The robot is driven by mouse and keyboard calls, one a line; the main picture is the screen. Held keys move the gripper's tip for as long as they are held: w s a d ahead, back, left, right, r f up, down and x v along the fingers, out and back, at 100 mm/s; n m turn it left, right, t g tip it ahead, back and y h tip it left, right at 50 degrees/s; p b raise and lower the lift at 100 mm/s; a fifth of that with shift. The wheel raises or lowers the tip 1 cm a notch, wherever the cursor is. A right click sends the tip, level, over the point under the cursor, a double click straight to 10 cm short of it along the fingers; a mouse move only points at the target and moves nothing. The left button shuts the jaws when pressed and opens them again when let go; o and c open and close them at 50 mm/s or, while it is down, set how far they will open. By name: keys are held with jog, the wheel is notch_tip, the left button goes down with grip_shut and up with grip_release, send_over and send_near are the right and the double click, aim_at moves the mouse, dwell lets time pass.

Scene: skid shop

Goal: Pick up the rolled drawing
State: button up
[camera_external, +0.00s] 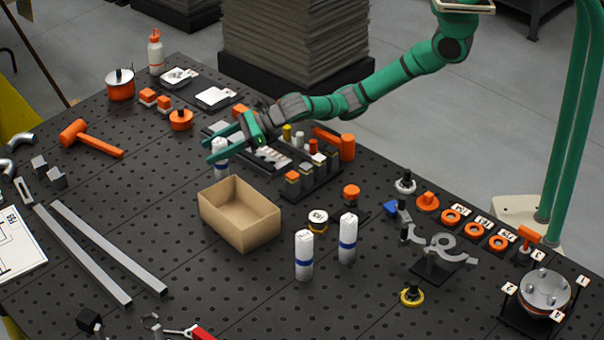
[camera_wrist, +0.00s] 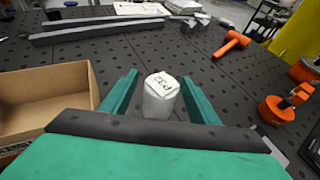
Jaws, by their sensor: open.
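A white rolled drawing with a blue band (camera_external: 221,168) stands upright on the dark perforated table, left of the tool rack. My gripper (camera_external: 208,151) is open, reaching in from the right, with its two green fingers at the roll's upper part. In the wrist view the roll (camera_wrist: 160,100) stands between the fingers, its marked white top facing up; it looks unheld. Its lower part is hidden there. Two similar white rolls with blue bands, one in front (camera_external: 304,258) and one beside it (camera_external: 347,240), stand upright right of the cardboard box.
The open cardboard box (camera_external: 240,233) stands close to the roll and also shows at left in the wrist view (camera_wrist: 45,100). A rack of small parts (camera_external: 310,180) lies to the right. An orange mallet (camera_external: 95,140) and grey bars (camera_external: 95,250) lie to the left.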

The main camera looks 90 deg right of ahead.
jog(key=shift+x, duration=1.1)
jog(key=c, duration=1.2)
